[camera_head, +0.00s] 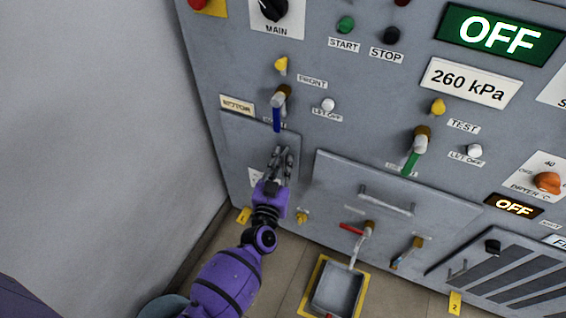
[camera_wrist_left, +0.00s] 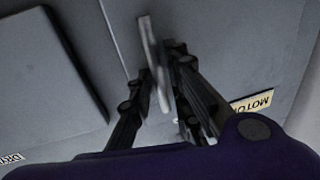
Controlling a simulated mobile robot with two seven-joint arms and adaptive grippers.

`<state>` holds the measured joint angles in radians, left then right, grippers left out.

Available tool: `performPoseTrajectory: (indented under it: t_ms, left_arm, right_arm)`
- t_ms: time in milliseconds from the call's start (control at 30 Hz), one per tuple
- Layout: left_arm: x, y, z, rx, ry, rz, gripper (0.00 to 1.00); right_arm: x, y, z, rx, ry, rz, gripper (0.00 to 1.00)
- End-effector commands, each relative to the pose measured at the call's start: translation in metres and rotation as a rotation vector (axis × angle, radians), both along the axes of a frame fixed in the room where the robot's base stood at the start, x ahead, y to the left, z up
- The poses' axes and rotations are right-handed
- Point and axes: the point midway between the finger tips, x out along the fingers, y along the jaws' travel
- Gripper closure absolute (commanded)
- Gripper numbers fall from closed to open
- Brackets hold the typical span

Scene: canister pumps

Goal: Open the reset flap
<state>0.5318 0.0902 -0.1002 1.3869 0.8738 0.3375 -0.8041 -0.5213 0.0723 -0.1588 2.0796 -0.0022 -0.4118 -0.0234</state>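The flap (camera_head: 237,137) is a grey panel at the cabinet's lower left, under a MOTOR label (camera_head: 237,105). It lies flush, with no gap seen. My left gripper (camera_head: 281,157) is in front of the flap's right part and hides some of it. In the left wrist view a slim metal handle bar (camera_wrist_left: 148,35) stands out from the panel. The fingers of my left gripper (camera_wrist_left: 162,70) converge on both sides of the bar and appear closed on it. The MOTOR label also shows there upside down (camera_wrist_left: 250,103). My right gripper is in neither view.
A blue-handled valve (camera_head: 277,118) hangs just above the gripper. To the right is a wide panel with a bar handle (camera_head: 386,201). Below it are a red-handled tap (camera_head: 352,229) and a grey tray (camera_head: 338,289) on the floor. A bare wall (camera_head: 90,130) is at left.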

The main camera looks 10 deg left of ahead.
Motion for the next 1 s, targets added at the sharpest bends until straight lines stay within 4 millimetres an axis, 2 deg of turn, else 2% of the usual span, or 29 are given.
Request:
performPoseTrajectory:
  t_ms: [267, 400, 800, 1000]
  left_arm:
    - [0.0017, 0.0000, 0.0004, 0.000, 0.000, 0.000, 0.84]
    - [0.0016, -0.0001, 0.0003, 0.000, 0.000, 0.000, 1.00]
    - [0.0006, 0.0006, 0.0000, 0.001, 0.000, -0.003, 1.00]
    - [-0.0078, 0.0066, -0.0011, 0.005, 0.001, -0.038, 1.00]
  right_arm:
    - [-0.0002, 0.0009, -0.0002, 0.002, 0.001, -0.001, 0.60]
    - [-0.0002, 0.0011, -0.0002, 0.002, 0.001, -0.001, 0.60]
    - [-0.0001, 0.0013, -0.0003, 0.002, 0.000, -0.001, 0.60]
    - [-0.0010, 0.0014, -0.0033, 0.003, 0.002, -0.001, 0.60]
